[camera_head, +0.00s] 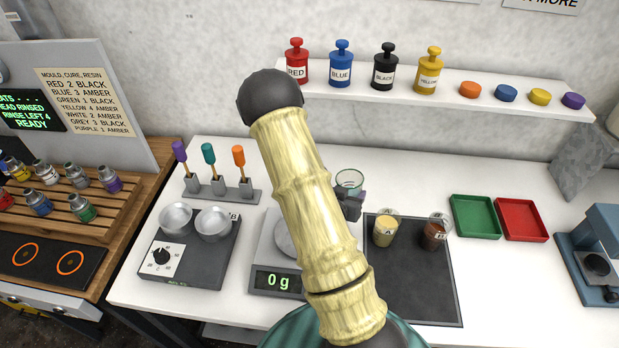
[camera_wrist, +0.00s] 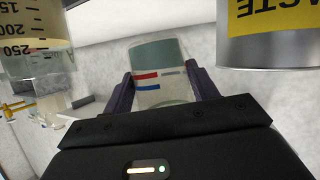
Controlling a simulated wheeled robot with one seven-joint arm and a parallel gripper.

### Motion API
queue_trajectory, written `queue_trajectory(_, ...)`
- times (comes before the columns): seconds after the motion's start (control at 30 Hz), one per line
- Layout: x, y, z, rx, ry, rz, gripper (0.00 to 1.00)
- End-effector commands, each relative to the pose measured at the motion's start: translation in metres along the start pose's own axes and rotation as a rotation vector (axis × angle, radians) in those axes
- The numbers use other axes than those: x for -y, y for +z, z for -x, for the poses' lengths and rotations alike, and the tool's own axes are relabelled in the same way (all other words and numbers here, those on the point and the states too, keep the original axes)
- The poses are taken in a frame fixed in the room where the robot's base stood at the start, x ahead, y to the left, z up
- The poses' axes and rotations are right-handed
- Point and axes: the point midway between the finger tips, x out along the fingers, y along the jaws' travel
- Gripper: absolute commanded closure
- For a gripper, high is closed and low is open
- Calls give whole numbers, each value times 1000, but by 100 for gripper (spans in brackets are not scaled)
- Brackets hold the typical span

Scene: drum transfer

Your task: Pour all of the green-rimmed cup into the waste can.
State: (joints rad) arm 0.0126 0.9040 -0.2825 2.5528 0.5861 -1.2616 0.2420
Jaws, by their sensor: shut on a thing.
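The green-rimmed cup (camera_head: 349,182) shows just right of my arm in the head view, a clear cup with a pale green rim. My gripper (camera_head: 350,205) is shut on it. In the wrist view the cup (camera_wrist: 162,75) sits between the two dark jaws, with red and blue marks on or behind its wall. I cannot tell how much it holds. The waste can (camera_wrist: 265,35) is at the upper right of the wrist view, a grey metal can with a yellow label, apart from the cup. I cannot make out the can in the head view.
A graduated clear vessel (camera_wrist: 35,40) is at the upper left of the wrist view. In the head view, a scale (camera_head: 270,281) reading 0 g is partly behind my arm. A dark mat (camera_head: 420,285) holds two small cups. Green (camera_head: 474,233) and red (camera_head: 521,236) trays lie right.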

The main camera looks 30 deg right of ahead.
Motion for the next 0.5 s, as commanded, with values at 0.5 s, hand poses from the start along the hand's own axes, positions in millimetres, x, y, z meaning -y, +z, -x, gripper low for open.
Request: queue_trajectory(0.5,12,-1,-1,20,56,147,63)
